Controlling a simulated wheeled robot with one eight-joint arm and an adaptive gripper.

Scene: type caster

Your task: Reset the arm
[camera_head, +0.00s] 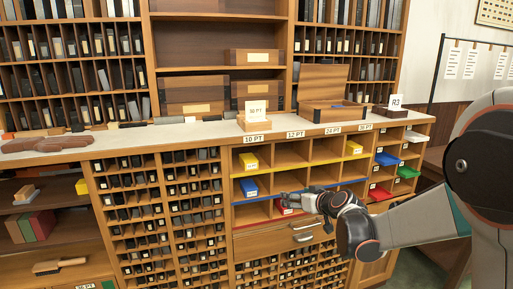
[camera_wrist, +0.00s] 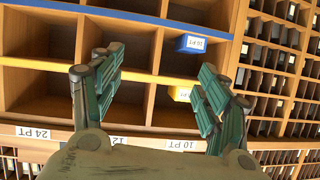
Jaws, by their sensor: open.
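My arm comes in from the right in the head view, and my gripper (camera_head: 290,203) is in front of the low, red-edged row of the open compartments. In the wrist view my gripper (camera_wrist: 160,66) has its two green-padded fingers spread apart with nothing between them. That view is turned over, with the shelf labels along the bottom. A blue block (camera_head: 249,186) and a yellow block (camera_head: 248,161) sit in the left compartments; the blue block (camera_wrist: 191,44) and the yellow block (camera_wrist: 180,93) also show in the wrist view. A red block (camera_head: 283,207) is partly hidden by my gripper.
A pale counter (camera_head: 200,134) runs above the compartments, holding an open wooden box (camera_head: 325,92) and a small labelled block (camera_head: 255,117). A drawer handle (camera_head: 304,238) is just below my gripper. Coloured bins (camera_head: 387,158) stand at right, near my forearm.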

